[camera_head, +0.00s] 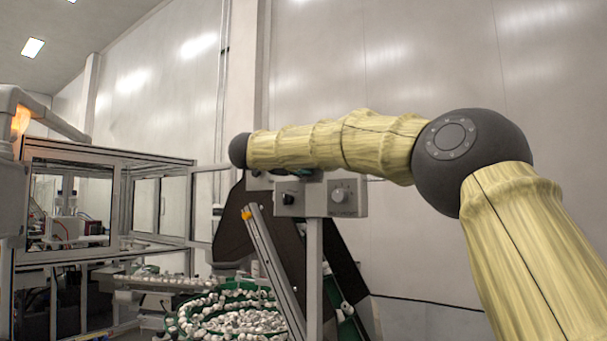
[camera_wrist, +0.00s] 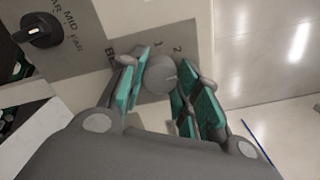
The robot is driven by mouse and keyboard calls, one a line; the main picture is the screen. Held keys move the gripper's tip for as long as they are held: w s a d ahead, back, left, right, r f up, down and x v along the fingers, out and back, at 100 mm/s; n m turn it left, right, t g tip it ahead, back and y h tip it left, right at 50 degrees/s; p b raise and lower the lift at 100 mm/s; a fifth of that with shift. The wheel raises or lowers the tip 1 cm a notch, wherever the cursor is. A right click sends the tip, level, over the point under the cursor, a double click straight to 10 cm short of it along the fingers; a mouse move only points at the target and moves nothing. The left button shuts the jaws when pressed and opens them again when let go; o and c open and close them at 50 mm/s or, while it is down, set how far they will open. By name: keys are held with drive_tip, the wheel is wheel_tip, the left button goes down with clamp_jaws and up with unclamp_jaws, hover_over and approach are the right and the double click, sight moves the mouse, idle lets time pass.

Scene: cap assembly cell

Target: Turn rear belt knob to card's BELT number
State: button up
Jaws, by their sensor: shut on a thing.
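In the wrist view, a round grey knob (camera_wrist: 160,73) stands on a grey panel (camera_wrist: 176,20) between the teal pads of my gripper (camera_wrist: 158,92). The pads are shut on the knob from both sides. The digits 1 and 2 and the letters "BE" show on the panel beside it; the rest of the print is covered. A small mark shows on the knob's right side, too small to read surely. In the head view my gripper is hidden beyond the arm. The card with the BELT number is not visible in either view.
A black knob (camera_wrist: 40,32) with MID and FAR labels sits left in the wrist view. In the head view, control boxes with a black knob (camera_head: 289,197) and a grey knob (camera_head: 339,195) stand on a post (camera_head: 314,270). A green bowl of white caps (camera_head: 232,312) is below.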

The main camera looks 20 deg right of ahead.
drive_tip(key=shift+f+m+b, duration=0.2)
drive_tip(key=shift+m+b, duration=0.1)
drive_tip(key=shift+m, duration=0.1)
drive_tip(key=o, duration=1.1)
drive_tip(key=shift+r, duration=0.1)
drive_tip(key=shift+c, duration=0.2)
drive_tip(key=shift+s, duration=0.1)
drive_tip(key=v, duration=1.2)
